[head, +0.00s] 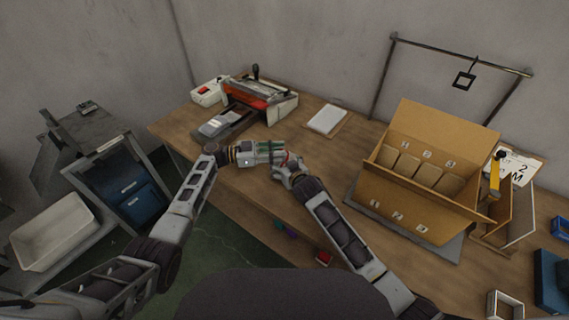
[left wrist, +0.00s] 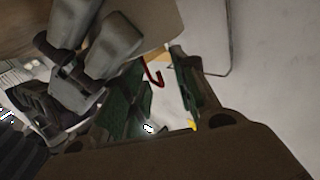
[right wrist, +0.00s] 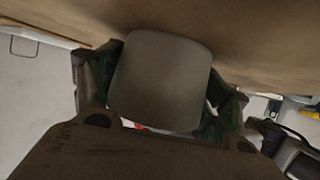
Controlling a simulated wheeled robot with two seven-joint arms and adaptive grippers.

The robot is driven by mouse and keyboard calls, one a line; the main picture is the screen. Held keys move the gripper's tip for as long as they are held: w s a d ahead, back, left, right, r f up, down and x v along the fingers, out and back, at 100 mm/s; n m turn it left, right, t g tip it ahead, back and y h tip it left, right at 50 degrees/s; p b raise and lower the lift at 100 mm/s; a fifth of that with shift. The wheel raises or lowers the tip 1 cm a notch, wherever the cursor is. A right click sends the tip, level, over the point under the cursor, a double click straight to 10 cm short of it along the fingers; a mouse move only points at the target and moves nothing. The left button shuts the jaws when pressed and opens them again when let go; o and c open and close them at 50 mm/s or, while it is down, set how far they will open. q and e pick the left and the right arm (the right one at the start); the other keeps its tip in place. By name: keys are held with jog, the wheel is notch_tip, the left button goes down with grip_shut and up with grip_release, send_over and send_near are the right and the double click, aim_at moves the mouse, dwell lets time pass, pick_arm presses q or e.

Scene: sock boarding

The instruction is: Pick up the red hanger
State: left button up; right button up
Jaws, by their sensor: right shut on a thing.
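The red hanger shows as a thin red hook (left wrist: 153,76) in the left wrist view, near the fingertips of my left gripper (left wrist: 159,66). The rest of it is mostly hidden. The green finger pads of my left gripper stand apart, with a gap between them.
A red and white press machine (head: 265,95) stands at the back of the wooden table (head: 320,165). A cardboard box with compartments (head: 440,130) fills the right side. A white pad (head: 327,119) lies between them. A blue bin (head: 135,195) and a white tub (head: 50,235) are at left.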

pick_arm(q)
grip_shut()
jog(key=shift+r, duration=0.1)
dwell(0.3)
notch_tip(320, 180, up, 10)
dwell(0.8)
pick_arm(e)
jog(key=o, duration=1.1)
jog(key=shift+c, duration=0.2)
jog(key=shift+s, duration=0.15)
